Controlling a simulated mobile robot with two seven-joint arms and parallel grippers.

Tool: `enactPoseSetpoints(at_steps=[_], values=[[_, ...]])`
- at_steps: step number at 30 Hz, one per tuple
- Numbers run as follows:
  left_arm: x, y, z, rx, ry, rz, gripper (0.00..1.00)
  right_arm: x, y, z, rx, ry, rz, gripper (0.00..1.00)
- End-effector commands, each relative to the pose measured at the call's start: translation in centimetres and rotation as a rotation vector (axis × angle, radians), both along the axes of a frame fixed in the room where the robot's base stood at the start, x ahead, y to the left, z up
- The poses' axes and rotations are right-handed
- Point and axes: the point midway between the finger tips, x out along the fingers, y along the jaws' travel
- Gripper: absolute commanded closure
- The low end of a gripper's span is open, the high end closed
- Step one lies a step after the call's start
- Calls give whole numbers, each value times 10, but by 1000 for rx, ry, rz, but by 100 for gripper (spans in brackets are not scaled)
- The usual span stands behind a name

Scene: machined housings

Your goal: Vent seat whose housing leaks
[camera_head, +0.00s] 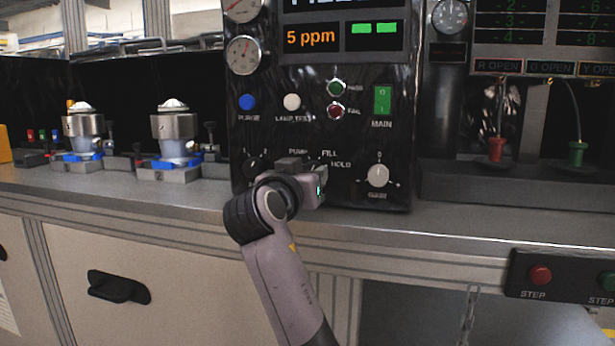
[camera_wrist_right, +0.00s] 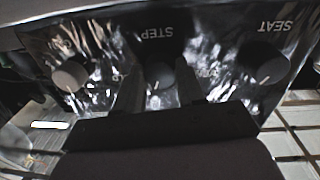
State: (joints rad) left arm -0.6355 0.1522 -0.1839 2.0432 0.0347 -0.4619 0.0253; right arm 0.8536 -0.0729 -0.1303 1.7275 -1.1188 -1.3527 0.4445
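My right gripper (camera_head: 303,182) is at the lower panel of the black tester (camera_head: 320,120) in the head view and covers its middle knob. In the right wrist view its two fingers (camera_wrist_right: 160,90) straddle the STEP knob (camera_wrist_right: 160,76); whether they touch it is unclear. The SEAT knob (camera_head: 253,166) is left of my gripper, beside marks 1 and 2; it also shows in the right wrist view (camera_wrist_right: 264,65). The display (camera_head: 341,38) reads 5 ppm with two green bars. Two metal-topped housings (camera_head: 83,128) (camera_head: 174,125) stand on blue seats at left. My left gripper is out of view.
The GAIN knob (camera_head: 377,175) is right of my gripper. PURGE (camera_head: 247,102) and LAMP TEST (camera_head: 291,101) buttons, and green (camera_head: 337,88) and red (camera_head: 336,111) lamps, are above it. A STEP button box (camera_head: 560,275) hangs at the bench's front right.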

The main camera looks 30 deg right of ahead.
Motion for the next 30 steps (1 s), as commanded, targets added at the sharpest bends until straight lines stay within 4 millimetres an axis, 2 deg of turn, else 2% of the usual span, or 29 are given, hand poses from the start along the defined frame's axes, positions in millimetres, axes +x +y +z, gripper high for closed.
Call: enactPoseSetpoints(at_steps=[11,30], values=[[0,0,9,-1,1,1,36,0,0,1,-45,55,-2,92],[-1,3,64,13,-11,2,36,-2,-1,3,-398,473,-2,92]])
